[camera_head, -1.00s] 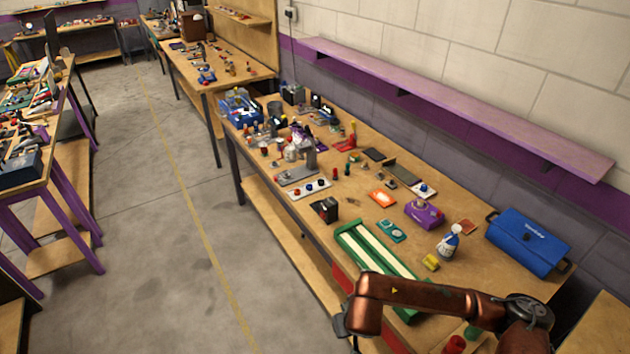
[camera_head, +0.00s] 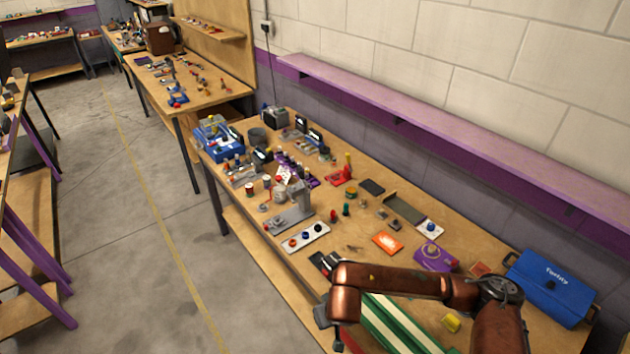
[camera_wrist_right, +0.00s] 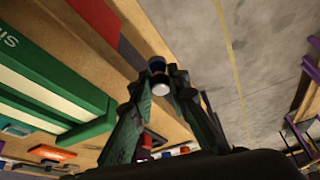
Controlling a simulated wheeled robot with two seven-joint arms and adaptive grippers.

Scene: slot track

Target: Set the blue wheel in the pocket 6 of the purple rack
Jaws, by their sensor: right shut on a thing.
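My right gripper (camera_wrist_right: 160,84) is shut on a small round piece, the blue wheel (camera_wrist_right: 157,65), which shows a dark blue side and a pale face between the fingertips. In the head view the right gripper (camera_head: 323,314) is at the bench's front edge, small and partly hidden by its arm, and the wheel cannot be made out there. The purple rack (camera_head: 311,181) appears to be the purple piece farther along the bench, among small parts; its pockets are too small to tell apart. My left gripper is not in view.
A grey stand (camera_head: 292,215) and a white strip with coloured knobs (camera_head: 303,238) lie between my right gripper and the purple piece. A green-and-white track (camera_head: 393,325) lies by my right arm. A purple box (camera_head: 434,257) and blue toolbox (camera_head: 550,288) are on the right.

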